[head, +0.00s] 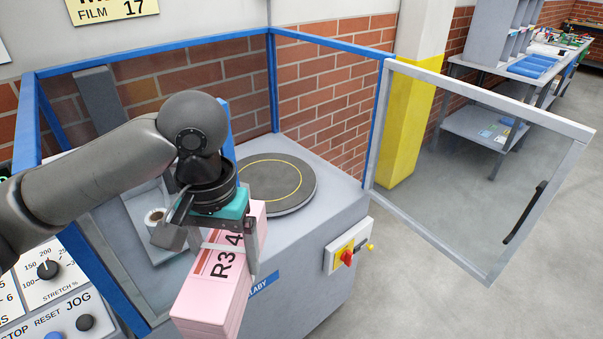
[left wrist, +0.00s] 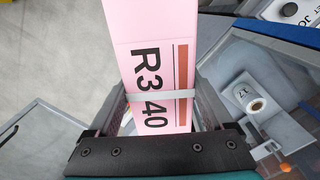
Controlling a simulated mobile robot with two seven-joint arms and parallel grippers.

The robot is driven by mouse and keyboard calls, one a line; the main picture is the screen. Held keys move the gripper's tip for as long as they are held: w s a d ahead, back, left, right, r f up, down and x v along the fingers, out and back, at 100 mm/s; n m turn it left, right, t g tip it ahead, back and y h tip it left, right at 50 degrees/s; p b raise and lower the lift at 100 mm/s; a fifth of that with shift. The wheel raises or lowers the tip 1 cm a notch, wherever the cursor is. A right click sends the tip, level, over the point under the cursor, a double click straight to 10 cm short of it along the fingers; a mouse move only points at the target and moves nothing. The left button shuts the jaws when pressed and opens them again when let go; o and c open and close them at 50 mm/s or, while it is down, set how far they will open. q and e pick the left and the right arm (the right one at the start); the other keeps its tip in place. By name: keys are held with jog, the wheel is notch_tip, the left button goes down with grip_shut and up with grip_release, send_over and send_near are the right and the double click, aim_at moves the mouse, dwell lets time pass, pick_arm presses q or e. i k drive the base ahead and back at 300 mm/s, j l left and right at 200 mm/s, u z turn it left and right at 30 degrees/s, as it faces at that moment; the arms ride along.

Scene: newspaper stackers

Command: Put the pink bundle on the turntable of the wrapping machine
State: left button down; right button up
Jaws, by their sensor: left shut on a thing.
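The pink bundle (head: 214,292), marked with R3 and 40 and bound with a pale strap, is held in my left gripper (head: 230,247). In the left wrist view the pink bundle (left wrist: 152,50) sits between the two fingers of the left gripper (left wrist: 160,110). In the head view the bundle is in front of the wrapping machine (head: 330,215), near its front edge. The round grey turntable (head: 283,201) with a yellow ring lies behind and right of the gripper, its left part hidden by my arm. Nothing shows on its visible part. My right gripper is not in view.
The machine's clear door (head: 470,160) stands open to the right. Blue frame posts (head: 378,120) surround the turntable. A red knob on a yellow plate (head: 347,257) is at the machine's front right. A control panel (head: 60,300) is at lower left. Floor at right is clear.

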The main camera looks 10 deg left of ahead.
aim_at(269, 179)
jog(key=i+l+z, duration=0.2)
jog(key=i+l, duration=0.2)
jog(key=i+l+z, duration=0.25)
jog(key=i, duration=0.25)
jog(key=i+u, duration=0.4)
jog(key=i, duration=0.15)
